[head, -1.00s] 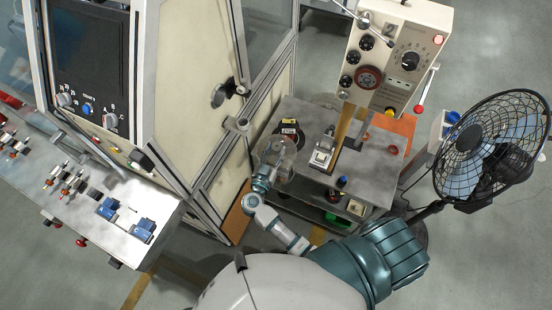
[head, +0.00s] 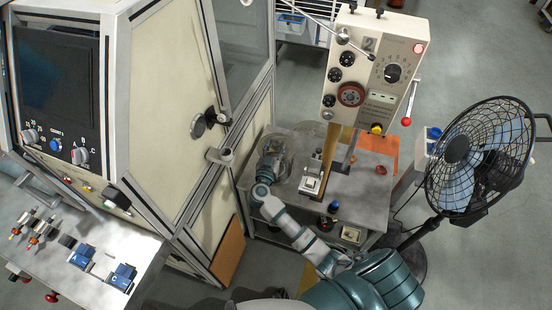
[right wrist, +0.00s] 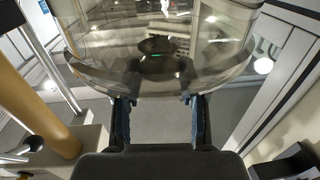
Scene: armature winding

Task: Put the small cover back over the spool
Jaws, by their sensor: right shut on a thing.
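The small cover is a clear, rounded transparent shell. It shows at the left end of the grey bench in the head view (head: 287,147) and fills the top of the right wrist view (right wrist: 205,75). My right gripper (right wrist: 160,112) is shut on its near lower rim, with a blue-padded finger on each side. In the head view my right gripper (head: 270,150) is at the cover and partly hides it. A dark rounded shape (right wrist: 158,46) shows through the cover; I cannot tell whether it is the spool or whether the cover rests on the bench. My left gripper is out of view.
The winding machine's control box (head: 375,70) stands behind the bench (head: 350,205). A small metal fixture (head: 312,182) sits mid-bench. A large cabinet (head: 165,100) is close on the left. A black fan (head: 480,155) stands on the right.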

